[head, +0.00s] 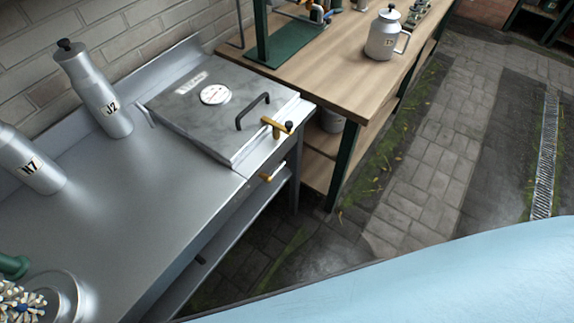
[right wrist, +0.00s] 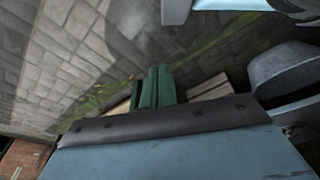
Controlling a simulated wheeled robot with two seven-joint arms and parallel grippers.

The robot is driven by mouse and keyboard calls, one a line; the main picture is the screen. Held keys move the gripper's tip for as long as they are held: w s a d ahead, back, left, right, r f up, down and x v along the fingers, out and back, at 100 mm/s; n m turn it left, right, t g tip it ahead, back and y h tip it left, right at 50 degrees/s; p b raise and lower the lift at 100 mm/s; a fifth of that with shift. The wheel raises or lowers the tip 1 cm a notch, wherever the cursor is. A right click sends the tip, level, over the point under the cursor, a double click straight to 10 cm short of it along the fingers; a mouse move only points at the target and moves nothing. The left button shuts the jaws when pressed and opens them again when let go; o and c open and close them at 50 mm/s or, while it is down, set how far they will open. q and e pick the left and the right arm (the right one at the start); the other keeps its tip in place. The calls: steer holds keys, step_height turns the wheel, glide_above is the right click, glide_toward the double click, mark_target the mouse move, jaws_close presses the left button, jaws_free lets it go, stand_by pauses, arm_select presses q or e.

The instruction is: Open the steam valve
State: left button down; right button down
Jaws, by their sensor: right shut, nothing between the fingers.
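A steel box with a flat lid (head: 190,125) is set at the right end of the steel counter. The lid is closed and has a round gauge (head: 214,94) and a dark bar handle (head: 253,112). At its front right is a brass lever (head: 272,127) with a dark knob. Below, on the counter's front face, is a brass handle (head: 272,173). I cannot tell which of the two is the steam valve, or its setting. My left gripper is not in view.
Steel bottles marked J2 (head: 101,100) and N7 (head: 30,162) stand on the counter (head: 140,205). A wooden bench (head: 330,80) with a lidded steel jug (head: 383,38) stands to the right. The paved floor (head: 420,170) in front is clear.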

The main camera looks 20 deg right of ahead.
steer(key=w+d+r+t+y+b, duration=0.15)
steer(key=w+r, duration=0.35)
steer(key=w, duration=0.5)
steer(key=w+r+n+t+b, duration=0.15)
steer(key=w+r, duration=0.25)
steer(key=w, duration=0.5)
steer(key=w+r+m+t+y+b, duration=0.1)
steer(key=w+r+t+b, duration=0.3)
steer(key=w, duration=0.6)
steer(key=w+a+r+n+y+b, duration=0.1)
steer(key=w+a+r+n+y, duration=0.1)
steer(key=r, duration=0.7)
steer(key=w+a+r+n+y+b, duration=0.1)
steer(key=w+a+r+n+y, duration=0.1)
steer(key=r, duration=0.8)
steer(key=w+a+n, duration=0.1)
steer(key=w+a, duration=0.1)
steer(key=a, duration=0.1)
steer(key=shift+a+g, duration=0.2)
steer(key=shift+g, duration=0.1)
